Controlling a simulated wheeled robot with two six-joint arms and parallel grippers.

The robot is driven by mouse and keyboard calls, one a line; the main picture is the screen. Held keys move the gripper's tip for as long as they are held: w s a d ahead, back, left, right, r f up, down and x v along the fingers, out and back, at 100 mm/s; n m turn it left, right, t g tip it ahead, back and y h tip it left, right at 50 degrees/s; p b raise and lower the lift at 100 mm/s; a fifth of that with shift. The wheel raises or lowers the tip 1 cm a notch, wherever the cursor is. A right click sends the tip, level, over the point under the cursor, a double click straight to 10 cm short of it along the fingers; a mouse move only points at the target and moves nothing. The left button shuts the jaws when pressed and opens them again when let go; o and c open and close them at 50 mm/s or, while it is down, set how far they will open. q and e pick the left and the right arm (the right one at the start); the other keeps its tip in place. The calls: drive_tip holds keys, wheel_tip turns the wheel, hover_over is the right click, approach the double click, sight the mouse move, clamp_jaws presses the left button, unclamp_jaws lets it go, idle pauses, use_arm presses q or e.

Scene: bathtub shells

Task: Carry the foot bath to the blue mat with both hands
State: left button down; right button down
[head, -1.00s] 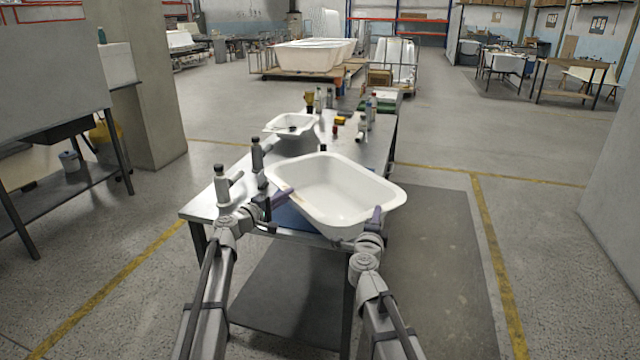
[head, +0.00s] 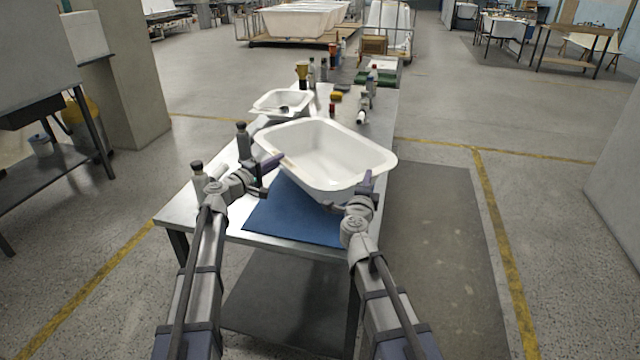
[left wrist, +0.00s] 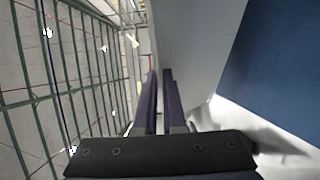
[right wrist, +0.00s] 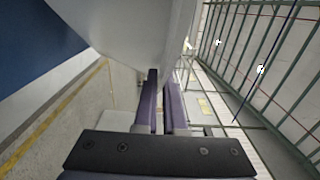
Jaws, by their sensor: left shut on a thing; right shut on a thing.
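The foot bath (head: 325,155) is a white rectangular tub in the head view, held above the table between my two grippers. My left gripper (head: 268,164) is shut on its left rim; the tub wall (left wrist: 195,50) shows beside the fingers in the left wrist view. My right gripper (head: 364,184) is shut on its near right rim, and the wall (right wrist: 120,30) also shows in the right wrist view. The blue mat (head: 290,222) lies on the table below the tub's near side. The tub hides its far part. Any gap beneath the tub is hard to judge.
On the metal table (head: 190,207), a smaller white basin (head: 284,101) sits behind the tub at left. Several bottles stand at the back, and two dark-capped ones (head: 199,181) (head: 242,141) stand near my left arm. A yellow item (head: 336,96) lies farther back.

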use_arm(q)
drive_tip(key=shift+s+d+r, duration=0.1)
drive_tip(key=shift+s+d, duration=0.1)
drive_tip(key=shift+d, duration=0.1)
use_arm(e)
drive_tip(key=shift+a, duration=0.2)
use_arm(q)
drive_tip(key=shift+f, duration=0.3)
use_arm(e)
drive_tip(key=shift+f, duration=0.2)
